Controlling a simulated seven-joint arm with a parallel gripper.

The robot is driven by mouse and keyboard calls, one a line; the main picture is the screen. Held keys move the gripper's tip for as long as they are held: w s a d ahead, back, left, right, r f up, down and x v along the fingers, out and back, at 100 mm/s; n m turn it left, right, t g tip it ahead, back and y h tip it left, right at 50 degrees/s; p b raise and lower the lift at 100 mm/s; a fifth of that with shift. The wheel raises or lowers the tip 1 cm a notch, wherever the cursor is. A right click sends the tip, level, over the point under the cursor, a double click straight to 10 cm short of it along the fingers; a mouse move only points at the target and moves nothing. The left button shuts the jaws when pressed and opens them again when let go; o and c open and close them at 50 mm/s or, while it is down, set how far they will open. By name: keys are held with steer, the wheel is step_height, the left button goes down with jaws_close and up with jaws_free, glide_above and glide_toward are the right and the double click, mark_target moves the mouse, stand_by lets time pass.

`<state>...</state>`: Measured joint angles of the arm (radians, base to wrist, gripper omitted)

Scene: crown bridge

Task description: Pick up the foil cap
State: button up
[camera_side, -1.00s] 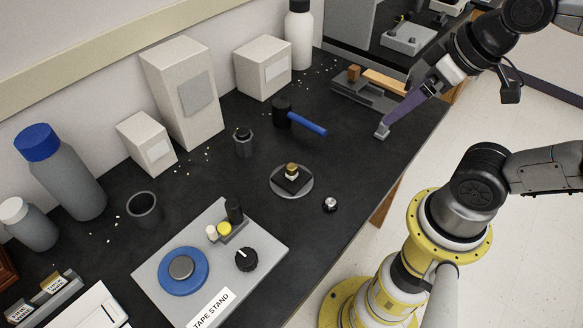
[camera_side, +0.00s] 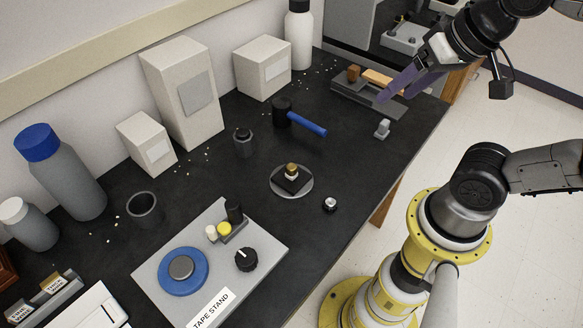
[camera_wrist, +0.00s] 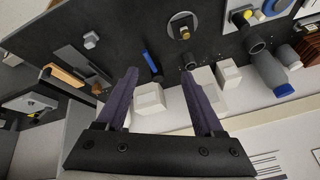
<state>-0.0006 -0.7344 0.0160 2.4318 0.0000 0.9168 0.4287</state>
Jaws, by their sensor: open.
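A small shiny silver round piece (camera_side: 330,204), which looks like the foil cap, lies on the black bench near its front edge, right of a round plate (camera_side: 277,190). I cannot make it out in the wrist view. My gripper (camera_side: 392,98) has purple fingers, spread apart and empty, above the bench's far right end. In the wrist view my gripper (camera_wrist: 158,72) shows nothing between its fingertips but background. A small grey block-like piece (camera_side: 382,129) stands on the bench below my fingers; it also shows in the wrist view (camera_wrist: 90,40).
The plate bears a dark square with a brass-topped piece (camera_side: 291,170). A blue-handled hammer (camera_side: 305,124) lies behind it. A tape stand board (camera_side: 262,273) is at front left. A grey fixture with wooden blocks (camera_side: 362,94) is near my gripper. Boxes and bottles line the wall.

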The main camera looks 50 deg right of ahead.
steer(key=w+a+r+m+g, duration=0.1)
steer(key=w+m, duration=0.5)
steer(key=w, duration=0.1)
steer(key=m+g, duration=0.5)
glide_above(291, 166)
step_height(291, 166, down, 19)
steer(key=shift+d+f, duration=0.1)
steer(key=shift+f, duration=0.1)
steer(key=shift+s+f, duration=0.1)
steer(key=shift+f, duration=2.8)
jaws_close()
